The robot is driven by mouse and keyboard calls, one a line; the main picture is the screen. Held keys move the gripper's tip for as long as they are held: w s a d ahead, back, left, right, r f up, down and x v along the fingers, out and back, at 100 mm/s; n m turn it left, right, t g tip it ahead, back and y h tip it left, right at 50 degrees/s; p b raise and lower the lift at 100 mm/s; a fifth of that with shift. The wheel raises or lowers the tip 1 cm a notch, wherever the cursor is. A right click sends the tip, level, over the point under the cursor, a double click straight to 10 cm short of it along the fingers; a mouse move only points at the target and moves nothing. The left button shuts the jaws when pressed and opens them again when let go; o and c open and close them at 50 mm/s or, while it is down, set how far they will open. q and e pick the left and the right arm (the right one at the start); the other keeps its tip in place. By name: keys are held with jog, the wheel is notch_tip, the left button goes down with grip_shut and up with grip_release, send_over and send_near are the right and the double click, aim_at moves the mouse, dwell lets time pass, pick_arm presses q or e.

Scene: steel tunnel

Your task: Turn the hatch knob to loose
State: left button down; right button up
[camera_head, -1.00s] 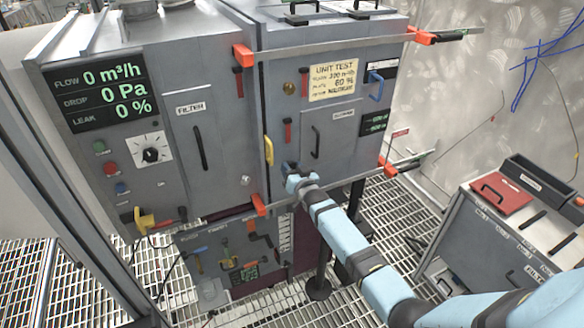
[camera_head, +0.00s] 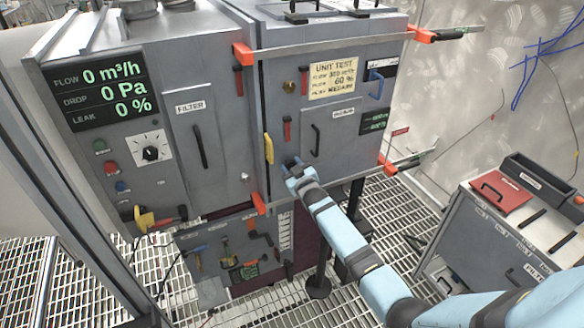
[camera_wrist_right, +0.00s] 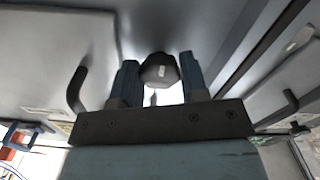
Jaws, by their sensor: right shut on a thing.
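The dark hatch knob (camera_wrist_right: 158,70) shows in the right wrist view, between the two blue fingers of my right gripper (camera_wrist_right: 158,78). My right gripper is shut on it, one finger on each side. In the head view my right gripper (camera_head: 292,168) is at the lower left of the right-hand hatch door (camera_head: 337,130), and the knob is hidden there. The pale mark on the knob is too small to read. My left gripper is not in view.
The grey unit has a yellow handle (camera_head: 268,148) and a red handle (camera_head: 287,130) close by my right gripper. Orange-tipped clamp bars (camera_head: 259,204) stick out. A black door handle (camera_head: 315,140) is to the right. A grey cart (camera_head: 500,225) stands at the right.

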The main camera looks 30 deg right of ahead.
dwell(0.3)
jog(key=o, duration=0.6)
jog(key=shift+o, duration=0.2)
jog(key=s, duration=1.4)
jog(key=shift+a, duration=0.4)
jog(key=s+a+g+y+p, duration=0.1)
jog(key=s+a, duration=0.4)
jog(key=s, duration=0.5)
jog(key=s+a+f+g+y+p, duration=0.1)
jog(key=s+a+g+p, duration=0.2)
jog(key=s, duration=0.7)
jog(key=s+a+g+y+p, duration=0.2)
jog(key=s+a+p, duration=0.3)
jog(key=s+a, duration=0.3)
jog(key=shift+s+a+f+g, duration=0.3)
jog(key=shift+s+g, duration=0.2)
jog(key=shift+s, duration=0.45)
